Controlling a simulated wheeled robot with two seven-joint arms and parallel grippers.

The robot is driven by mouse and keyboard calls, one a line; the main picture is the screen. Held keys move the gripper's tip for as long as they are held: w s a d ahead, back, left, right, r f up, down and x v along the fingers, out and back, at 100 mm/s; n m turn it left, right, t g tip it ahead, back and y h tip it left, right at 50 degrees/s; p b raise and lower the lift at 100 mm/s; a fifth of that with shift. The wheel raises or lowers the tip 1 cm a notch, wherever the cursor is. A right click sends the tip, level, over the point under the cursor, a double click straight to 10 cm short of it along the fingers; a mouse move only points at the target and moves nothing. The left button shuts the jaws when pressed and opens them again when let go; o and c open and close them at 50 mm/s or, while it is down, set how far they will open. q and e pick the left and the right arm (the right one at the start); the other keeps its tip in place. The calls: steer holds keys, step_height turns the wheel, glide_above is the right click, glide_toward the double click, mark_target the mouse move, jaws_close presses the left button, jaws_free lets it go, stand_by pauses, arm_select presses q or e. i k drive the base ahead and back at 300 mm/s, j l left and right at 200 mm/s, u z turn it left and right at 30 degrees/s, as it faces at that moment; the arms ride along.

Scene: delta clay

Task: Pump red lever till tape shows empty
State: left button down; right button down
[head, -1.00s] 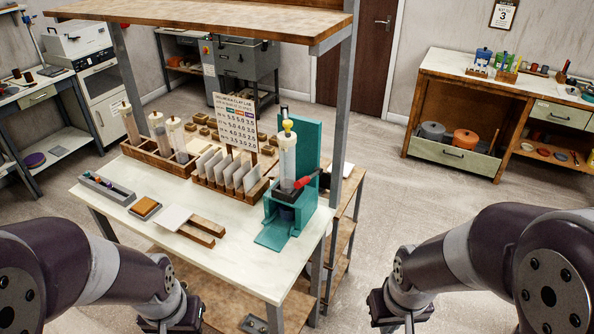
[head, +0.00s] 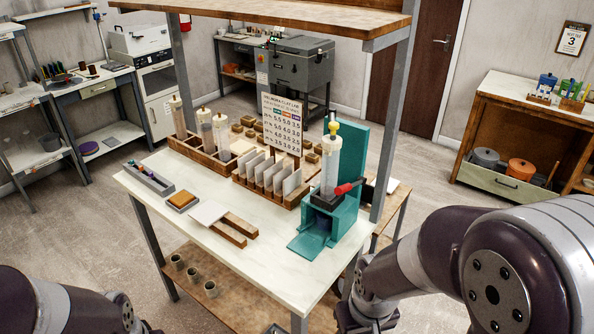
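The red lever (head: 349,187) sticks out to the right from the teal press (head: 353,150) on the white-topped table. A clear tube (head: 330,172) with a yellow top (head: 331,128) stands upright in the press. Any tape on it is too small to read. My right gripper (head: 366,322) is low at the bottom of the head view, in front of the table's right corner, apart from the lever. Its fingers are not clearly visible. My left arm is at the bottom left, and its gripper is cut off by the frame's lower edge.
A chart sign (head: 281,124) stands behind a wooden rack (head: 267,186) of upright tiles. More tubes (head: 205,130) stand in a wooden holder at the back left. A grey tray (head: 148,179), a sponge-like block (head: 181,201) and wooden bars (head: 240,225) lie in front. A shelf overhangs the table.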

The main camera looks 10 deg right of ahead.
mark_target(339, 191)
steer(key=i+l+u, duration=0.15)
steer(key=l+u, duration=0.25)
steer(key=i+l+u, duration=0.1)
steer(key=l+u, duration=0.75)
steer(key=l, duration=0.2)
steer(key=k+l+u, duration=0.1)
steer(key=l, duration=1)
